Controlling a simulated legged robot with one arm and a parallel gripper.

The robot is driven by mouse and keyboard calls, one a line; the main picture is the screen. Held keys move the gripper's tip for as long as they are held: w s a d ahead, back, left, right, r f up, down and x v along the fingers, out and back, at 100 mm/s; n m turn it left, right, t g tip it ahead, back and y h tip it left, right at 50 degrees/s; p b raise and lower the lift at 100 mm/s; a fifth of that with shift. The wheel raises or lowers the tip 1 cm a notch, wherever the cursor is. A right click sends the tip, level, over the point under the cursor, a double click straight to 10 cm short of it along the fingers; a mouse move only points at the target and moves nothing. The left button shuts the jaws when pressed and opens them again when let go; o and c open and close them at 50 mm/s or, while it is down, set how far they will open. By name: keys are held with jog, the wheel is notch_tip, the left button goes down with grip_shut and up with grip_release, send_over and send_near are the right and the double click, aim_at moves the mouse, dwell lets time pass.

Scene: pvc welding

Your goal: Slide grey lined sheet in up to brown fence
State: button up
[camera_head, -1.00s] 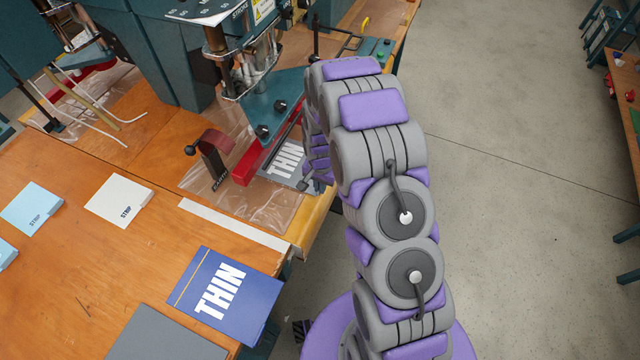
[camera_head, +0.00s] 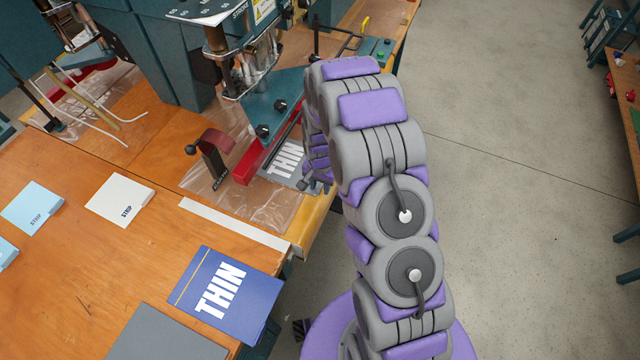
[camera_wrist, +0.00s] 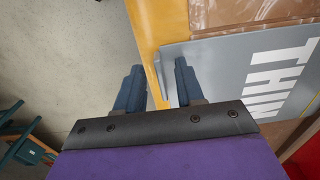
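The grey sheet (camera_head: 287,178) marked THIN lies flat on the machine's bed, beside the red bar. It also shows in the wrist view (camera_wrist: 225,65), with its left edge near the orange table edge. A brown upright piece (camera_head: 214,141), which may be the fence, stands left of the red bar; I cannot tell whether the sheet touches it. My gripper is at the sheet's near right edge in the head view, largely hidden by my arm.
The red bar (camera_head: 249,160) and the teal press plate (camera_head: 277,112) stand close to the sheet. A blue THIN folder (camera_head: 222,295), a white STRIP card (camera_head: 118,200) and a light blue STRIP card (camera_head: 32,207) lie on the table. Open floor (camera_head: 510,200) is on the right.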

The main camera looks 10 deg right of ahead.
jog(key=shift+s+d+r+p, duration=0.15)
jog(key=shift+r+p, duration=0.1)
jog(key=shift+r, duration=0.35)
jog(key=shift+s+d+r+p, duration=0.1)
jog(key=shift+r+p, duration=0.1)
jog(key=shift+r, duration=0.35)
jog(key=shift+s+d+r+p, duration=0.15)
jog(key=shift+r+p, duration=0.1)
jog(key=shift+r, duration=0.35)
jog(key=s+d+r+p, duration=0.1)
jog(key=s+d+r, duration=0.2)
jog(key=d, duration=0.3)
jog(key=shift+s+d, duration=0.3)
jog(key=shift+s, duration=0.45)
jog(key=s+a+r+n, duration=0.2)
jog(key=s+r, duration=0.4)
jog(key=r, duration=0.4)
jog(key=s+a+r+n, duration=0.2)
jog(key=s+r, duration=0.3)
jog(key=r, duration=0.4)
jog(key=s+a+r+n+g, duration=0.1)
jog(key=s+r, duration=0.3)
jog(key=s, duration=0.5)
jog(key=s+a+r+n, duration=0.1)
jog(key=s+r, duration=0.4)
jog(key=s, duration=0.5)
jog(key=shift+r+n+g, duration=0.25)
jog(key=shift+n+g, duration=0.15)
jog(key=shift+n, duration=0.2)
